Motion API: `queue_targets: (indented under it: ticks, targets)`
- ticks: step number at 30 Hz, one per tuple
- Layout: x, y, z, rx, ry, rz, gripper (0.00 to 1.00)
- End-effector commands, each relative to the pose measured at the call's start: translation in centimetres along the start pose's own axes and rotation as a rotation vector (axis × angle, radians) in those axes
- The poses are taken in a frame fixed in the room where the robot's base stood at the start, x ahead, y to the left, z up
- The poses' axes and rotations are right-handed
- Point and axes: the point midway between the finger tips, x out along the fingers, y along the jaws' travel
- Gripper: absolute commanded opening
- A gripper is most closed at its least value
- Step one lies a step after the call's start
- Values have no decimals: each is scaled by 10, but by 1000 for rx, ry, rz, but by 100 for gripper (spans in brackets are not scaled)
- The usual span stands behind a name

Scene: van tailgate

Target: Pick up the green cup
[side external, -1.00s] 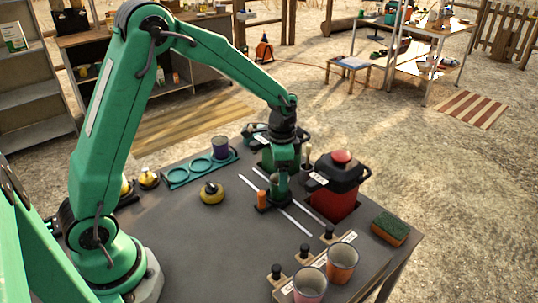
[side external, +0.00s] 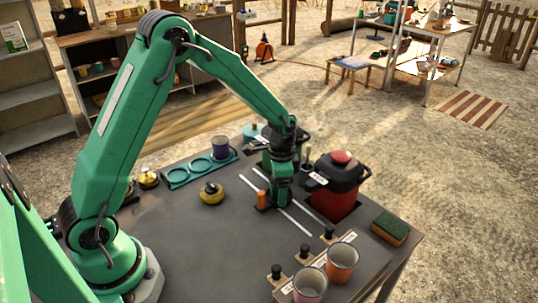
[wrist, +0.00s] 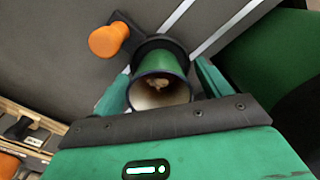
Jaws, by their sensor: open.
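The green cup (wrist: 160,62) shows in the wrist view with its pale open mouth toward the camera and something brownish inside. It stands in or on a dark round base with an orange knob (wrist: 108,40) at its side. My gripper (wrist: 163,84) is open, one finger on each side of the cup; I cannot tell whether either finger touches it. In the side view my gripper (side external: 280,192) is low over the table beside the orange knob (side external: 262,200). There the cup is mostly hidden by my gripper and hard to tell from it.
A red and black machine (side external: 335,188) stands close to the right of my gripper. Two cups (side external: 342,263) and a sponge (side external: 390,228) are near the front-right edge.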

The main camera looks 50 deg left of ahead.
Motion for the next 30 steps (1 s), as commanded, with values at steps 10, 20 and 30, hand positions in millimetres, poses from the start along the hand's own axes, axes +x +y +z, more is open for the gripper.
queue_targets:
  ticks: [10,20,30]
  targets:
    - [0,0,0,0,1,0,69]
    - [-1,0,0,0,1,-1,26]
    - [-2,0,0,0,1,-1,26]
